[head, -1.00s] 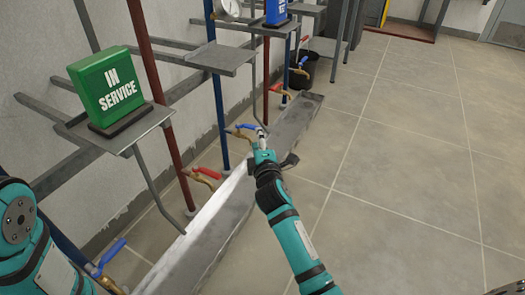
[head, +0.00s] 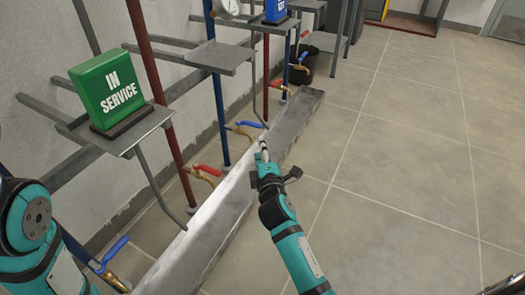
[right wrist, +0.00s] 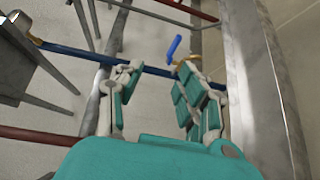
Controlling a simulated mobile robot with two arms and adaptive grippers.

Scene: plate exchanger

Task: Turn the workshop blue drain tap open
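Several taps with blue lever handles sit low on the pipes. One blue tap (head: 250,125) is mid-picture at the foot of a blue pipe, one (head: 113,251) is at lower left, and one (head: 300,68) is farther back. No readable label shows which is the workshop one. My right gripper (head: 263,148) is just in front of the middle blue tap, apart from it. In the right wrist view my right gripper (right wrist: 158,88) has its fingers spread with nothing between them. A blue handle (right wrist: 174,47) shows beyond the fingertips. My left gripper is out of view.
Red-handled taps (head: 207,170) stand between the blue ones. A grey metal channel (head: 215,235) runs along the floor below the taps. A green IN SERVICE sign (head: 109,92) stands on a shelf. A black bucket (head: 302,65) is at the back. The floor at right is clear.

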